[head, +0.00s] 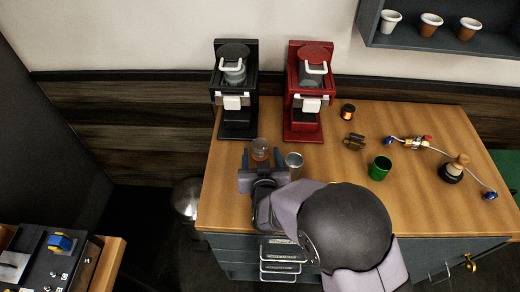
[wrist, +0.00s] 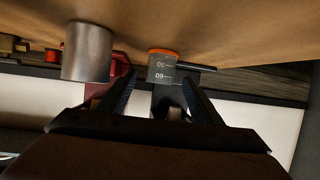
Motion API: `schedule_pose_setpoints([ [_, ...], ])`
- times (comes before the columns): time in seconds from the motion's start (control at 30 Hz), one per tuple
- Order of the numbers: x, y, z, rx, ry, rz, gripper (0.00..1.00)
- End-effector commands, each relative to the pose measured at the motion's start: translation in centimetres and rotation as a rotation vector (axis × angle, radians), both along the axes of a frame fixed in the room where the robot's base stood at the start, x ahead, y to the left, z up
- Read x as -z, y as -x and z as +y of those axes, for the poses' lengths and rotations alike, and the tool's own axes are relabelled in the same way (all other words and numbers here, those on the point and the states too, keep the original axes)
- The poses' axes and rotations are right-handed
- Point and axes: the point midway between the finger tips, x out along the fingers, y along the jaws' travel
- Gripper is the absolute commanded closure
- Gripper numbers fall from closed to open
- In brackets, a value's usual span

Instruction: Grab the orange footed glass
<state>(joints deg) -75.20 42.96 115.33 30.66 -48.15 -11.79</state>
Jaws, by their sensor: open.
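The orange footed glass (head: 260,149) is a small clear tumbler with an orange base, standing near the table's left side in front of the black brewer. In the wrist view, which is upside down, the glass (wrist: 162,66) shows its orange foot and white number marks. My gripper (head: 261,157) is open, with one finger on each side and the glass at or just beyond the tips. In the wrist view the gripper (wrist: 160,84) also lines up with the glass. I see no clear contact between them.
A grey metal cup (head: 294,163) stands close to the right of my gripper. The black brewer (head: 236,95) and red brewer (head: 306,95) stand behind. A green cup (head: 380,168), a tamper (head: 454,169) and a pipe assembly (head: 418,143) are farther right.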

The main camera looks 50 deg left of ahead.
Motion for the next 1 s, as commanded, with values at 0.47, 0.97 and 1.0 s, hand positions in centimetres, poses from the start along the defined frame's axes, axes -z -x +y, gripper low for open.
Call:
schedule_pose_setpoints([
  [0.47,1.1,-2.1,2.7,0.001,0.0,0.0,0.41],
  [0.97,1.8,-3.0,3.8,0.0,0.0,0.0,0.41],
  [1.0,1.8,-3.0,3.8,0.0,0.0,0.0,0.5],
])
